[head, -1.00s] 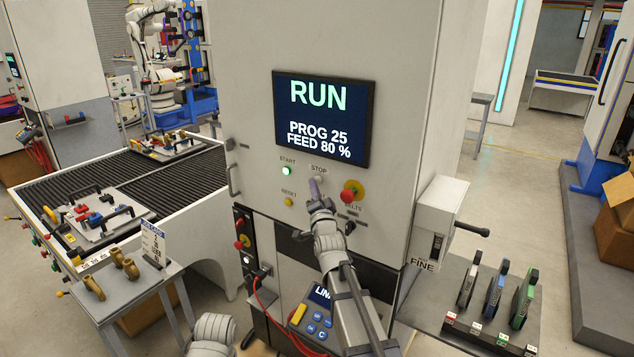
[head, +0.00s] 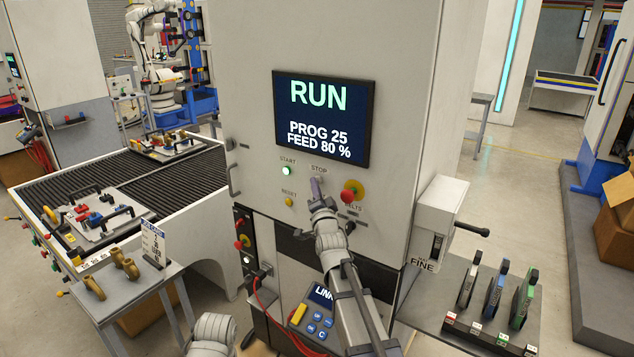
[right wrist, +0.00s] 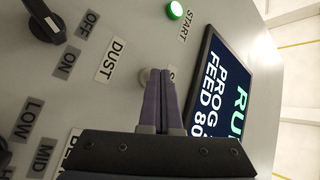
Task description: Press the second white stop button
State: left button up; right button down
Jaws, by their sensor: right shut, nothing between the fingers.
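The machine panel has a label STOP, and the pale round stop button (right wrist: 144,76) below it shows partly in the right wrist view, at the fingertips. In the head view the button is mostly hidden behind my right gripper (head: 316,183). My right gripper is shut and empty, its purple fingers pointing at the panel. In the right wrist view its fingertips (right wrist: 162,76) overlap the button; I cannot tell whether they touch it. The screen (head: 322,118) reads RUN, PROG 25, FEED 80 %. I see only one stop button. My left gripper is out of view.
A lit green start button (head: 286,170) is left of the stop button, with a yellow reset button (head: 289,202) below it. A red mushroom knob (head: 348,196) is close on the right. A black rotary knob (right wrist: 42,22) shows in the right wrist view.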

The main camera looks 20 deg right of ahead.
dwell(0.6)
jog(key=shift+s+a, duration=0.45)
jog(key=shift+a, duration=0.1)
jog(key=shift+s+a, duration=0.8)
jog(key=shift+a, duration=0.2)
jog(key=shift+s+a, duration=0.75)
jog(key=shift+a, duration=0.25)
